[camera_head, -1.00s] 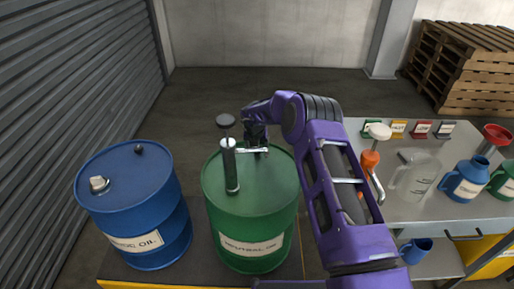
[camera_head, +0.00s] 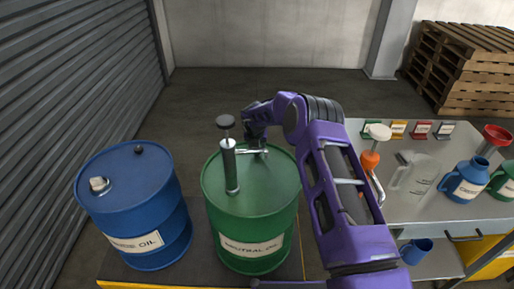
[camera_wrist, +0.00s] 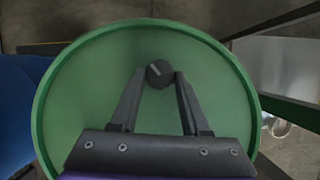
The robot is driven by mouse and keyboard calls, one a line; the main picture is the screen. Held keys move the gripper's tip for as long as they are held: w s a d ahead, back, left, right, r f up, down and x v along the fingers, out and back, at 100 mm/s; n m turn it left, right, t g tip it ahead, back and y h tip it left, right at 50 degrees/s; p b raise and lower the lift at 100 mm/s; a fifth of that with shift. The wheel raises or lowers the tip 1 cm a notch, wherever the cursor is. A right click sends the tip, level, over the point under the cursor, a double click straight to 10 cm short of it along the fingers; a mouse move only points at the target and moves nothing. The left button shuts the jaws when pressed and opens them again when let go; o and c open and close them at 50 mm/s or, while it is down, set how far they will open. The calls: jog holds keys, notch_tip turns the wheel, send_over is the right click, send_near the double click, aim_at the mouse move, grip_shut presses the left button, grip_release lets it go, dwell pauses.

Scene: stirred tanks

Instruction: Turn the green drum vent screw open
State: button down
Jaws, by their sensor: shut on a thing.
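The green drum (camera_head: 252,207) stands upright with a "NEUTRAL OIL" label on its side. A grey hand pump (camera_head: 229,165) stands in its lid. In the wrist view, the green lid (camera_wrist: 75,110) fills most of the picture, and a dark round vent screw (camera_wrist: 159,73) with a pale line across its top sits on it. My gripper (camera_wrist: 160,76) is shut on the vent screw, with one finger on each side. In the head view, my gripper (camera_head: 258,147) is over the far part of the lid, and the screw is hidden there.
A blue drum (camera_head: 133,205) stands close on the left. On the right, a grey bench (camera_head: 440,215) holds an orange-and-white pump (camera_head: 372,150), a clear jug (camera_head: 412,172), a blue can (camera_head: 465,180) and a red funnel (camera_head: 495,136). Wooden pallets (camera_head: 465,70) are stacked behind.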

jog(key=n, duration=0.1)
jog(key=n+y+p, duration=0.1)
jog(key=n, duration=0.2)
jog(key=shift+d+n+y, duration=0.3)
jog(key=shift+n+y, duration=0.1)
jog(key=n, duration=0.2)
jog(key=n+y, duration=0.1)
jog(key=shift+w+d+f+n+g+b, duration=0.1)
jog(key=shift+w+n+g+b, duration=0.05)
jog(key=shift+n+g+b, duration=0.2)
jog(key=shift+n+g+y+b, duration=0.25)
jog(key=shift+n+y+b, duration=0.15)
jog(key=shift+n, duration=0.45)
jog(key=shift+c, duration=1.9)
grip_release()
